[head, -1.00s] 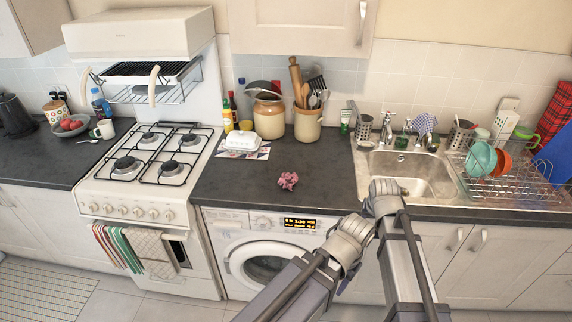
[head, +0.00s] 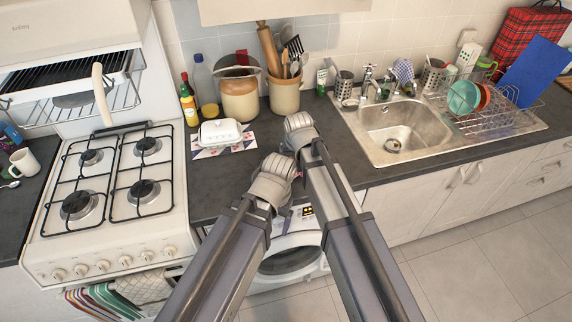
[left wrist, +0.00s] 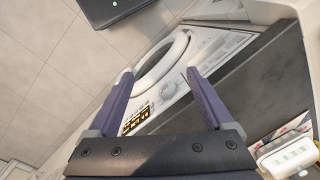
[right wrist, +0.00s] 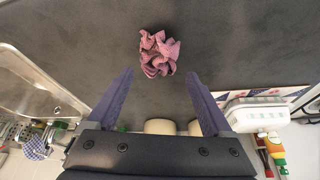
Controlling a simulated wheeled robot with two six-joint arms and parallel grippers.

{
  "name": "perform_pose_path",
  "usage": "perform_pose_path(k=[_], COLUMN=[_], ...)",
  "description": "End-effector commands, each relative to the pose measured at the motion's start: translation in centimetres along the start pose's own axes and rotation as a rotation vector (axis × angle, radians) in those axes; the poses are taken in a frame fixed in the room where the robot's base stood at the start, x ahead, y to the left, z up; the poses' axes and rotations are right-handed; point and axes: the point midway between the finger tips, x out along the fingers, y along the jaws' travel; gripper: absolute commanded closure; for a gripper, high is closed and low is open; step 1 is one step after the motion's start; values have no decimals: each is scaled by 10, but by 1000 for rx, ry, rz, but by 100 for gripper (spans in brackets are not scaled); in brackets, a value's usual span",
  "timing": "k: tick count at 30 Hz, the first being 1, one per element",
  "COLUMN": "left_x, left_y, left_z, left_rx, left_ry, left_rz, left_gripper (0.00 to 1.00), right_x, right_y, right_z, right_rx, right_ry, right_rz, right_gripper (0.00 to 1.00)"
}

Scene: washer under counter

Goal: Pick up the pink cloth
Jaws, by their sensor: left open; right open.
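The pink cloth (right wrist: 158,50) lies crumpled on the dark grey counter in the right wrist view. In the head view it is mostly or wholly hidden behind my arms. My right gripper (right wrist: 159,73) is open and empty above the counter. The cloth shows just beyond and between its fingertips, and I cannot tell the height between them. My left gripper (left wrist: 159,72) is open and empty, by the front of the washing machine (left wrist: 170,95) and the counter edge. In the head view my wrists cover both sets of fingers.
A white butter dish (head: 220,132) sits left of my arms on the counter. Behind it are bottles (head: 188,100), a jar (head: 239,97) and a utensil pot (head: 285,93). The gas hob (head: 110,180) is left, the sink (head: 400,128) right. Counter around the cloth is bare.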

Motion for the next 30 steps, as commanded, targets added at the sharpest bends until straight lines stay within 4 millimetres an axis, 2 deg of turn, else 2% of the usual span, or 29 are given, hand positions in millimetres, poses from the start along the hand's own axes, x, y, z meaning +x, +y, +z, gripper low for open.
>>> perform_pose_path(k=[1,3,4,14,24,30], left_x=[8,15,18,25,63,68], left_y=[1,2,2,2,6,6], left_z=[0,-1,-1,-2,-4,-4], left_rx=[0,0,0,-1,-1,-1], left_ry=[0,0,0,0,0,0], left_rz=[0,0,0,0,0,0], left_gripper=[8,1,0,0,0,0], right_x=[9,16,19,27,69,74], right_y=[0,0,0,0,2,2], right_z=[1,1,1,0,1,0], right_rx=[0,0,0,0,0,0], right_ry=[0,0,0,0,0,0], right_rz=[0,0,0,0,0,0], right_gripper=[8,1,0,0,0,0])
